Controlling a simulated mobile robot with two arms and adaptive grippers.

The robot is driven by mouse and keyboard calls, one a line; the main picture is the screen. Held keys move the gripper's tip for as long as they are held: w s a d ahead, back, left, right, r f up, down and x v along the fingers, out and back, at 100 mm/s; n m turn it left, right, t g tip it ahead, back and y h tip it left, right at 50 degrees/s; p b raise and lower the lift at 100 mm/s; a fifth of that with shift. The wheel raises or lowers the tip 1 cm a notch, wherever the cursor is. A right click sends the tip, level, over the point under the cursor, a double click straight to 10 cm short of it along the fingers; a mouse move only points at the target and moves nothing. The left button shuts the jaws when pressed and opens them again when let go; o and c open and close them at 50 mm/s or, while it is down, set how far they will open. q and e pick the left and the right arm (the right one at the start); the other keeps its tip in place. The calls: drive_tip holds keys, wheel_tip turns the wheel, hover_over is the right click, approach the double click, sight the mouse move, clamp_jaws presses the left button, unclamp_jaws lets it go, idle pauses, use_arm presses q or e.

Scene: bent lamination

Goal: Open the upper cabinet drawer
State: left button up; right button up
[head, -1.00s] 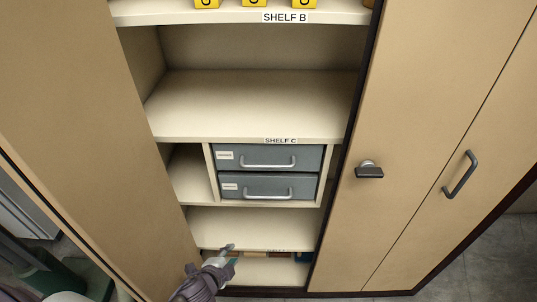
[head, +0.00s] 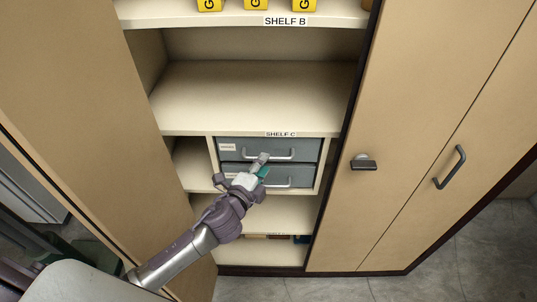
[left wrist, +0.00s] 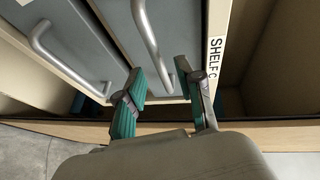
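The upper drawer (head: 300,147) is a grey front with a pale label and a silver bar handle (head: 290,156). It sits shut under the SHELF C board. The gripper partly covers the lower drawer (head: 312,176), also shut. My right gripper is not in view.
The lower handle (left wrist: 60,62) is close beside the upper one. An open cabinet door (head: 80,120) stands on the left; a closed door (head: 420,100) with a latch is on the right. SHELF C (head: 250,95) above is empty.

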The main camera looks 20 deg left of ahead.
use_arm(q)
drive_tip(key=shift+x, duration=2.15)
drive_tip(key=shift+c, duration=0.4)
clamp_jaws()
